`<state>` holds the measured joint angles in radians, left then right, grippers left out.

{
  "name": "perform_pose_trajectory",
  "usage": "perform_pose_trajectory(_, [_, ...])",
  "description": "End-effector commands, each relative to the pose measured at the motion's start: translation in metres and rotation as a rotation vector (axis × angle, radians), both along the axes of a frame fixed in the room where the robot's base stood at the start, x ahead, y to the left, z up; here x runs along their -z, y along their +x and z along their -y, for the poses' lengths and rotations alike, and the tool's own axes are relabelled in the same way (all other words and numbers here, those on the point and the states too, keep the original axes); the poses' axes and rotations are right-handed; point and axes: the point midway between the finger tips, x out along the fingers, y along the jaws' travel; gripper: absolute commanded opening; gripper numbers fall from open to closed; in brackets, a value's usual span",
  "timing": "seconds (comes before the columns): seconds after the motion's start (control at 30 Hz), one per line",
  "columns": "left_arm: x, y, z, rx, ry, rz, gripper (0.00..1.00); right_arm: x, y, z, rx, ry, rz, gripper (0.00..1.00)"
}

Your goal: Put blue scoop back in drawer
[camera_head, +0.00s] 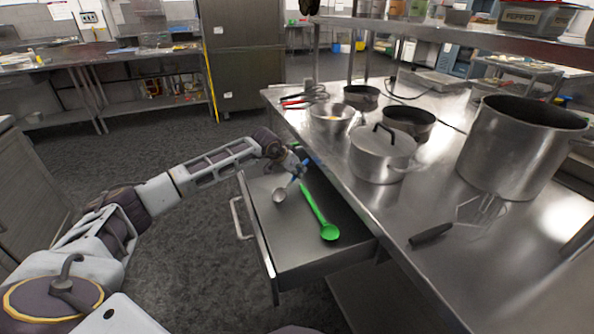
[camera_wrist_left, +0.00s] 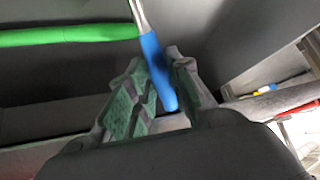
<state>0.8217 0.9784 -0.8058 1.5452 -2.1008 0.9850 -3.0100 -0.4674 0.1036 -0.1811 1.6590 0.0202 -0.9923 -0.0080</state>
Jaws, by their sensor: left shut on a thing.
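The blue scoop (camera_head: 279,195) has a metal bowl and a blue handle (camera_wrist_left: 155,65). My left gripper (camera_head: 298,169) is shut on the blue handle, and the handle shows between its fingers in the left wrist view (camera_wrist_left: 155,95). The drawer (camera_head: 265,248) is pulled out from under the steel counter. The scoop's bowl is over the drawer's inside, near its handle side; I cannot tell whether it touches the bottom. A green scoop (camera_head: 314,207) lies in the drawer to the right, and its handle shows in the left wrist view (camera_wrist_left: 70,36). My right gripper is not in view.
The counter (camera_head: 395,218) edge runs along the drawer's right side. The floor left of the drawer is clear.

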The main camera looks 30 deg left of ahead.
Motion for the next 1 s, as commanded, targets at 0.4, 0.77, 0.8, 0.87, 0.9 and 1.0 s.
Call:
perform_pose_trajectory(0.4, [0.001, 0.0, 0.0, 0.001, -0.001, 0.001, 0.0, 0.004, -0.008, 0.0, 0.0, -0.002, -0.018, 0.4])
perform_pose_trajectory(0.77, [0.002, 0.0, 0.0, 0.001, -0.001, 0.001, 0.37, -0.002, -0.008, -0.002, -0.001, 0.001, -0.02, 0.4])
perform_pose_trajectory(0.8, [0.002, 0.0, 0.0, 0.001, -0.001, 0.001, 0.42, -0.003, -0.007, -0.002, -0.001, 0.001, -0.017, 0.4])
perform_pose_trajectory(0.87, [0.002, 0.0, 0.0, 0.001, -0.001, 0.001, 0.42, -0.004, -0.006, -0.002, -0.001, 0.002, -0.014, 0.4])
perform_pose_trajectory(0.9, [0.002, 0.0, 0.0, 0.001, -0.001, 0.001, 0.42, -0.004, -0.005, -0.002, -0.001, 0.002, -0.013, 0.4])
perform_pose_trajectory(1.0, [0.002, 0.0, 0.0, 0.001, -0.001, 0.001, 0.42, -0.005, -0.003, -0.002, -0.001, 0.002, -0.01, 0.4])
